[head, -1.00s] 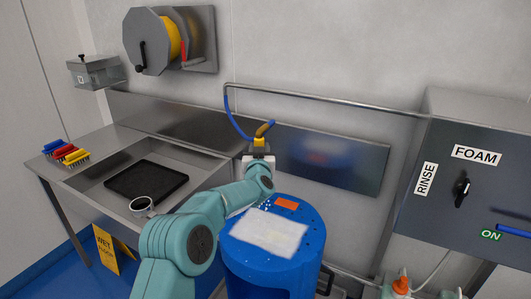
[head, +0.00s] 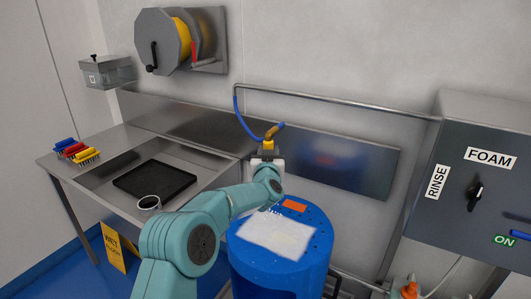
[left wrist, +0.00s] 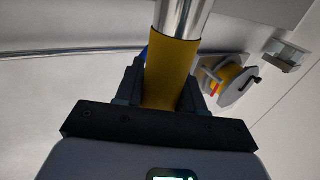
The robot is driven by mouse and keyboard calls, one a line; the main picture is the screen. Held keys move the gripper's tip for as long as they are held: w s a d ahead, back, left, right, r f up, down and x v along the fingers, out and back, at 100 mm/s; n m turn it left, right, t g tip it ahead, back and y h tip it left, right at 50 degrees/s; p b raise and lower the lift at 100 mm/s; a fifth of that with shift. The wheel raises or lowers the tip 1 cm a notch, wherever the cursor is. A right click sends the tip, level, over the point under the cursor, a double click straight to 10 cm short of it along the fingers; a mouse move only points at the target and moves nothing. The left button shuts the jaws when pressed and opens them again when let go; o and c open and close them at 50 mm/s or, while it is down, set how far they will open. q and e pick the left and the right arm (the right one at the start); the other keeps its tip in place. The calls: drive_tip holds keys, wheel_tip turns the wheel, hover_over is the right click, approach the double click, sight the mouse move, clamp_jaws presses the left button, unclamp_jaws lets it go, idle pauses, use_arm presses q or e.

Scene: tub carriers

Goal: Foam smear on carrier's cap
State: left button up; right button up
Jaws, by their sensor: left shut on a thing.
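A blue drum-shaped carrier (head: 310,262) stands right of my left arm in the head view. A white foam patch (head: 278,236) lies across its cap. An orange label (head: 294,205) is behind the foam. My left gripper (head: 267,157) is shut on a yellow-gripped lance (head: 267,146) behind the carrier, with a blue hose nearby. In the left wrist view the lance's yellow grip (left wrist: 171,75) sits between the dark fingers, and a bare metal tube extends beyond it. Its tip is not clear. My right gripper is not in view.
A steel sink (head: 110,150) on the left holds a black tray (head: 155,180) and a cup (head: 149,203). Brushes (head: 77,151) lie at its left. A hose reel (head: 170,42) hangs above. A FOAM/RINSE cabinet (head: 470,200) stands right. A yellow wet-floor sign (head: 113,248) is below.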

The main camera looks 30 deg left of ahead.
use_arm(q)
drive_tip(key=shift+s+d+r+b, duration=0.1)
drive_tip(key=shift+s+d+b, duration=0.1)
drive_tip(key=shift+s+d, duration=0.4)
drive_tip(key=shift+s+d+b, duration=0.2)
drive_tip(key=shift+s+d, duration=0.1)
drive_tip(key=shift+d, duration=0.65)
drive_tip(key=shift+s+d+r+b, duration=0.1)
drive_tip(key=shift+s+d+b, duration=0.1)
drive_tip(key=shift+s+d, duration=0.4)
drive_tip(key=shift+w, duration=0.15)
